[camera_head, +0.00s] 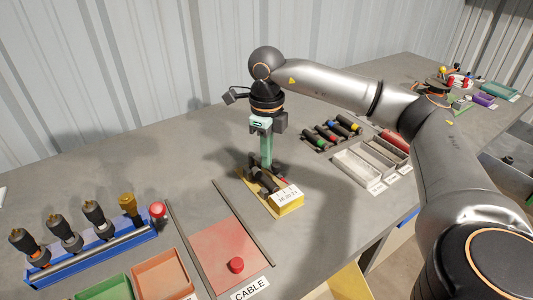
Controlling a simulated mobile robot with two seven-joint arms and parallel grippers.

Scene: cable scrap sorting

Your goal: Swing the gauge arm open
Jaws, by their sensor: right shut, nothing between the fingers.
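The gauge is a small yellow block (288,207) with a white number label, on the grey table near the middle of the head view. Dark parts (266,180) lie over its back portion; I cannot tell for certain which is the gauge arm or how far open it stands. My right gripper (266,168) points down at the back of the gauge, its pale green fingers shut with nothing between them. The fingertips are close to the dark parts, and I cannot tell whether they touch. My left gripper is not in view.
At left stand a blue rack (95,250) of tools and a red mat (229,254) between dark rails. Right of the gauge are colour-banded dark cylinders (332,132) and grey trays (357,169).

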